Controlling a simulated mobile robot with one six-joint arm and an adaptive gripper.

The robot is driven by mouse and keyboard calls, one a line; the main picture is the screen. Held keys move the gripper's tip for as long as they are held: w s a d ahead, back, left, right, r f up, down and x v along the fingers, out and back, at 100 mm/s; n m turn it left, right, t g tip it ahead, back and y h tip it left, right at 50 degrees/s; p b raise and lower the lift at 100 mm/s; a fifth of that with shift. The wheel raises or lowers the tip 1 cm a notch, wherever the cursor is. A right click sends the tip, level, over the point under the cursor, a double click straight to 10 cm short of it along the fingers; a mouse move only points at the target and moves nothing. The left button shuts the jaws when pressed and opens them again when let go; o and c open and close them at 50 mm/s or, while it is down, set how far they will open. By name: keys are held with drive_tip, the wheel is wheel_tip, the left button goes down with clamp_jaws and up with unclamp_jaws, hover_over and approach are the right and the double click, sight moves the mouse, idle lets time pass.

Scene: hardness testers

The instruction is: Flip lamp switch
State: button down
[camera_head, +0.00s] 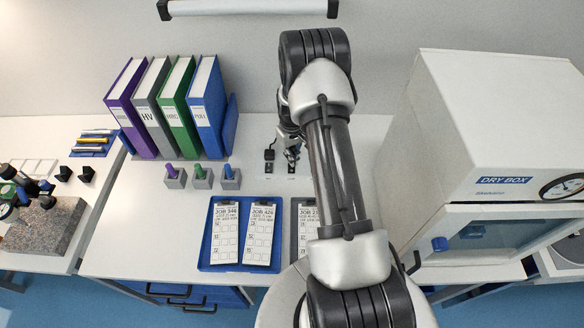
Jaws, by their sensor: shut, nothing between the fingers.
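A long lamp bar (248,8) with black end caps is at the top edge, on the back wall. Two small dark fittings are on the white bench below it: the left one (268,167) has a plug-like black piece above it, and the right one (291,178) lies just below my gripper. I cannot tell which is the lamp switch. My gripper (292,155) is shut and empty, pointing down over the right fitting. My arm partly hides it, and I cannot tell if it touches the fitting.
Colored binders (165,108) stand at the back left, with several small blocks (202,178) in front. A blue tray (205,250) holds job cards. A large white dry box (490,125) stands close on the right. Bare bench lies left of the tray.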

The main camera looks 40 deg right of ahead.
drive_tip(key=shift+f, duration=0.35)
wheel_tip(320, 180, up, 7)
drive_tip(key=p, duration=0.3)
idle(0.7)
idle(0.4)
